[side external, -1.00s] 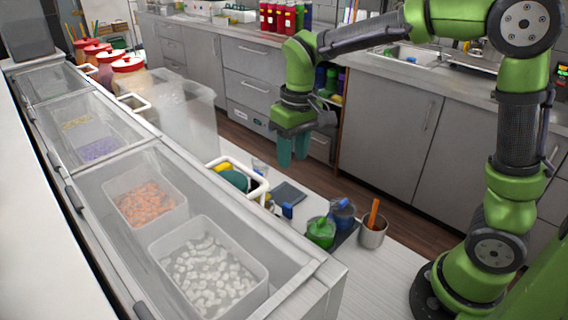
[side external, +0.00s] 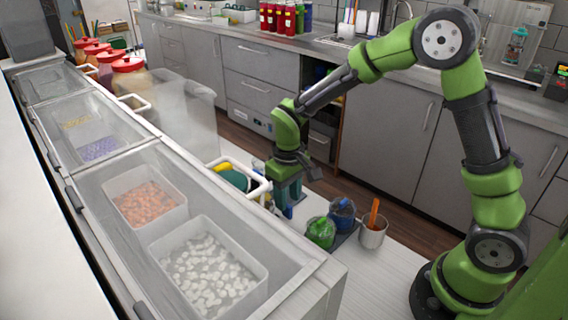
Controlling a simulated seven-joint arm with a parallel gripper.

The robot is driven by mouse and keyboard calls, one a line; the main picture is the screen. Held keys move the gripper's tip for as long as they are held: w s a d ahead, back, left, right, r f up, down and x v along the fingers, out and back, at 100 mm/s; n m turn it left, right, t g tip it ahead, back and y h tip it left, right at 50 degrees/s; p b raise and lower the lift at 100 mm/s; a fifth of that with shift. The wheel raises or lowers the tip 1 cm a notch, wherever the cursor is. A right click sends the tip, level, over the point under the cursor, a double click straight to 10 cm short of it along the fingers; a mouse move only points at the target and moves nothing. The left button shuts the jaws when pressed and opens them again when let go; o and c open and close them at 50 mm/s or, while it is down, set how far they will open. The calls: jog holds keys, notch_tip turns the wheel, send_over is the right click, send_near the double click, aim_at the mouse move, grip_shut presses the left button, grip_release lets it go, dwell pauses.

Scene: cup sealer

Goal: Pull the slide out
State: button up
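My gripper (side external: 289,193), with teal fingers, points down low over the white work surface beside the clear-lidded case. Its fingers overlap the place of a small blue part and a dark flat plate, and now largely cover them. I cannot tell whether the fingers touch the blue part or are closed on it. A cup sealer and its slide cannot be made out clearly in this view; the case edge and my gripper hide part of that area.
A green container (side external: 321,232), a blue container (side external: 342,213) and a metal cup (side external: 373,232) with an orange handle stand right of my gripper. White-framed handles (side external: 243,178) are to its left. The clear-lidded case (side external: 320,277) fills the left foreground.

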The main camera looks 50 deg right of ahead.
jog(key=shift+f, duration=1.4)
jog(key=shift+c, duration=0.3)
grip_shut()
